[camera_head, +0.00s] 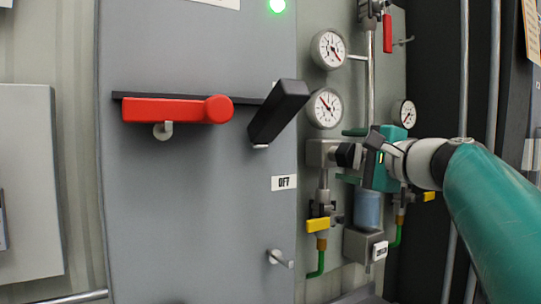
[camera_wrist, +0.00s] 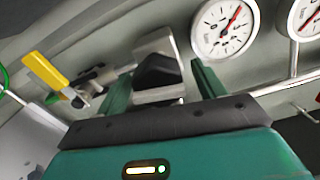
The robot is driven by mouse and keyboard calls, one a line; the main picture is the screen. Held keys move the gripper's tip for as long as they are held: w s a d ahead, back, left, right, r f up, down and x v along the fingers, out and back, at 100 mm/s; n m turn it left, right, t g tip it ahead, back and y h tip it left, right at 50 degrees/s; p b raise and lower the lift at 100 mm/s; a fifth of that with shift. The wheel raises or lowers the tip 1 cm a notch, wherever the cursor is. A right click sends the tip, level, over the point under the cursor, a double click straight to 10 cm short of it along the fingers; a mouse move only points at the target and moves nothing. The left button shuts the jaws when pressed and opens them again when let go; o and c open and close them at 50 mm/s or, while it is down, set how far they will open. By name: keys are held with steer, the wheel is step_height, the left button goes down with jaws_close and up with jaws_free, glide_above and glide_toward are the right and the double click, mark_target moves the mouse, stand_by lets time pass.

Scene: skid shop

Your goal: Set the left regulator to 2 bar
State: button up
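The left regulator's black knob (camera_head: 346,155) sticks out from a grey metal body (camera_head: 319,152) below the lower-left gauge (camera_head: 324,108). My teal gripper (camera_head: 353,155) is at the knob, with one finger above it and one below. In the wrist view the knob (camera_wrist: 158,74) lies between the two teal fingers (camera_wrist: 160,80). Gaps show on both sides, so the gripper looks open around the knob. A white gauge with a red needle (camera_wrist: 225,27) shows beside the right finger. Its numbers are too small to read surely. My gripper hides what lies behind it on the panel.
An upper gauge (camera_head: 328,49) and a right gauge (camera_head: 403,113) are on the panel. Yellow-handled valves (camera_head: 318,225) sit below, by green hoses. A red lever (camera_head: 175,110) and a black lever (camera_head: 278,112) stick out on the left cabinet. A red handle (camera_head: 387,33) hangs above.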

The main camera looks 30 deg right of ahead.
steer(key=shift+w+a, duration=0.1)
steer(key=shift+w, duration=0.15)
steer(key=s, duration=1.3)
steer(key=shift+s+d, duration=0.2)
steer(key=shift+s, duration=0.2)
